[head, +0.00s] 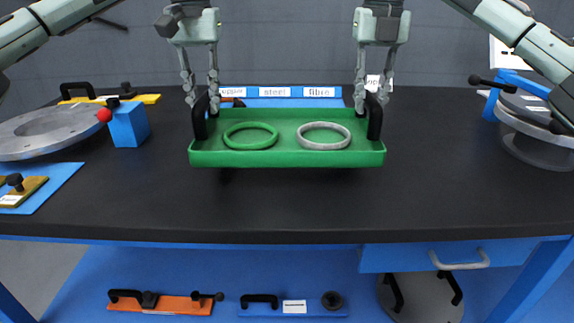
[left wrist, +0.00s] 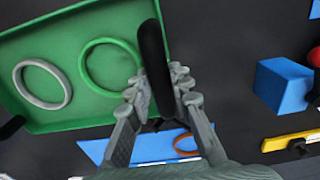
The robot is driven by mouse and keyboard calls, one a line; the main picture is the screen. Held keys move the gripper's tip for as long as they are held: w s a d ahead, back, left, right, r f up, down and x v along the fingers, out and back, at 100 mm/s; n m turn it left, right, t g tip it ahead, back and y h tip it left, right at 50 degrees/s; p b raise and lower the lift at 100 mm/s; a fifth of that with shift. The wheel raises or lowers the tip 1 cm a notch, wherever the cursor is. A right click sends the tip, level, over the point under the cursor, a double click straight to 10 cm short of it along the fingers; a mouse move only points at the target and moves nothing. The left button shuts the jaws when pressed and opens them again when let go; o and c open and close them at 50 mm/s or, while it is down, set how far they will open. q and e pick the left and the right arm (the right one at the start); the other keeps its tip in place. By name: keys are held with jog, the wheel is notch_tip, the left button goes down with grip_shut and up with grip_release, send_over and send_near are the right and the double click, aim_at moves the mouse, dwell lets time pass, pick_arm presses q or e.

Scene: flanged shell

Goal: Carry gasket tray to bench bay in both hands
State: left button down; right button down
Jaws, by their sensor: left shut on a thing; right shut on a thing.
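The green gasket tray (head: 286,159) is level in the middle of the head view, held above the dark bench top. A green ring (head: 250,143) lies in its left half and a grey ring (head: 324,144) in its right half. My left gripper (head: 201,98) is shut on the tray's left black handle (head: 200,118). My right gripper (head: 373,98) is shut on the right black handle (head: 375,117). In the left wrist view, the fingers close around the black handle (left wrist: 154,65) beside the green tray (left wrist: 90,22). The bench bay cannot be told apart for certain.
Behind the tray is a blue rack (head: 293,102) labelled steel and fibre. A blue block (head: 128,124) and round grey flange (head: 48,130) stand at left. A grey flanged part (head: 538,125) stands at right. The bench front (head: 290,215) is clear; a drawer (head: 405,257) is below.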

aim_at(209, 140)
pick_arm(q)
jog(key=shift+a+f, duration=0.15)
jog(key=shift+a, duration=0.05)
pick_arm(e)
jog(key=shift+d+f, duration=0.1)
jog(key=shift+d, duration=0.05)
